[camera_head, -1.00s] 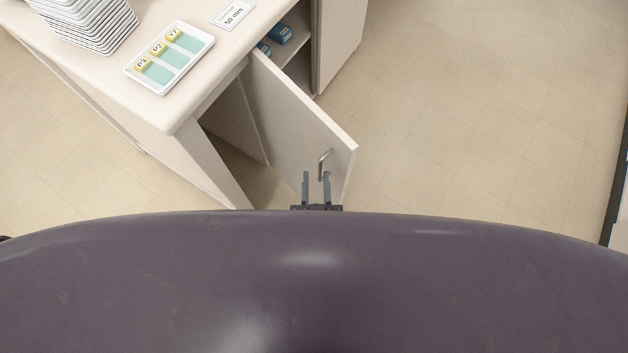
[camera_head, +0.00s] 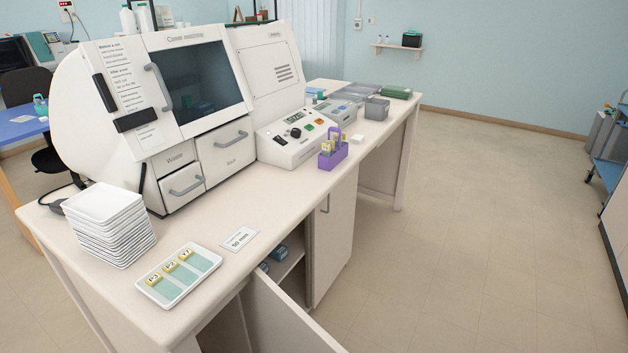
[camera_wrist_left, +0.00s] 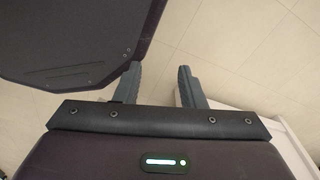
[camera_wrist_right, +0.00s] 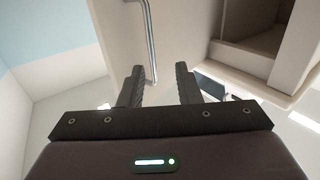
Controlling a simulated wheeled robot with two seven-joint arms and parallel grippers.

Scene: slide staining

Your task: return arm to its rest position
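My right gripper (camera_wrist_right: 160,85) is open in the right wrist view, with nothing between its fingertips that I can see gripped. A metal bar handle (camera_wrist_right: 150,40) on the open cabinet door (camera_wrist_right: 185,45) shows just past and partly between its fingers; I cannot tell the exact gap. My left gripper (camera_wrist_left: 158,75) is open and empty in the left wrist view, over the tiled floor, with a dark part of my own body at upper left. Neither gripper shows in the head view. The open cabinet door (camera_head: 285,320) shows at the bottom there.
The door juts out from the bench. The floor (camera_head: 480,230) to the right is clear.

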